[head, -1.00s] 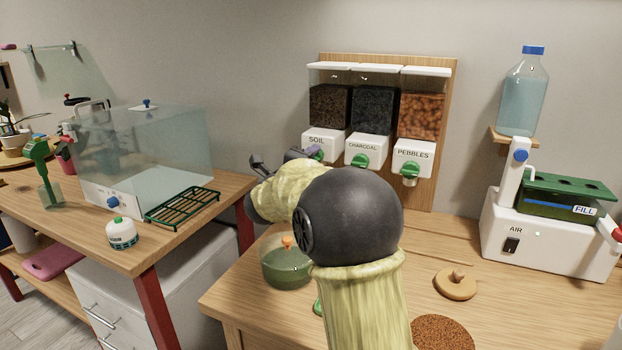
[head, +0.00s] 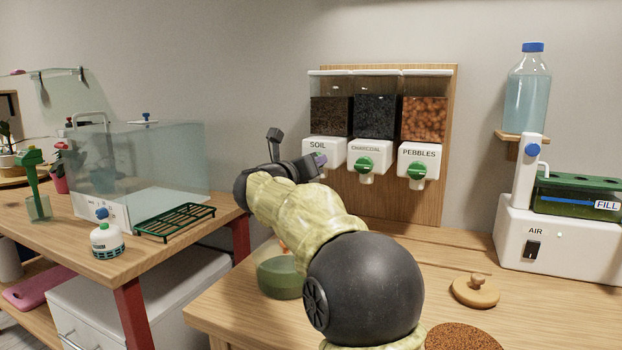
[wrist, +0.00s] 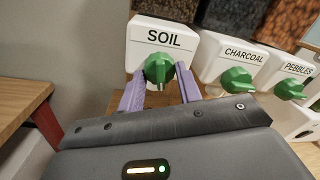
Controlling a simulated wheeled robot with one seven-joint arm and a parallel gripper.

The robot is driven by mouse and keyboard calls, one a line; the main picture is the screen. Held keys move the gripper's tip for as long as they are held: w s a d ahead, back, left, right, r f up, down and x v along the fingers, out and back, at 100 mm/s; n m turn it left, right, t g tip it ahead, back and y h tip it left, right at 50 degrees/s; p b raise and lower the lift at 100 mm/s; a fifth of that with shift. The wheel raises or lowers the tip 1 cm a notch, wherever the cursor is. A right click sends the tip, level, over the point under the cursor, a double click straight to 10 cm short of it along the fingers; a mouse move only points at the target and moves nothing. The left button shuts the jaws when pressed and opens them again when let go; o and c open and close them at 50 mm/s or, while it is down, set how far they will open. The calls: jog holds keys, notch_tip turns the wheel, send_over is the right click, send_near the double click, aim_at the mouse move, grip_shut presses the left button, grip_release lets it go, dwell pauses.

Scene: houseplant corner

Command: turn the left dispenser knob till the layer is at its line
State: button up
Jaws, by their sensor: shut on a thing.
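The left dispenser, labelled SOIL (head: 318,146), hangs on the wooden wall board with dark soil in its clear hopper. Its green knob (wrist: 159,68) shows in the wrist view between the two purple fingers of my gripper (wrist: 162,86), which is shut on it. In the head view my gripper (head: 319,160) is at the front of the soil dispenser and hides the knob. A greenish glass vessel (head: 278,278) stands on the table below, partly behind my arm. I cannot make out a layer or a line in it.
The charcoal (head: 372,150) and pebbles (head: 418,154) dispensers are close to the right of my gripper. A wooden lid (head: 475,292) and a white air unit (head: 555,245) stand on the table's right. A clear tank (head: 145,170) stands on the left table.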

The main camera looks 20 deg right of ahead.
jog(key=shift+f+m+b, duration=0.2)
jog(key=shift+m+b, duration=0.65)
jog(key=shift+m, duration=0.35)
jog(key=o, duration=1)
jog(key=shift+r, duration=0.1)
jog(key=v, duration=0.8)
jog(key=p+v, duration=0.1)
jog(key=v, duration=0.8)
jog(key=shift+a+r+p, duration=0.2)
jog(key=shift+a+p, duration=0.05)
jog(key=shift+p, duration=0.05)
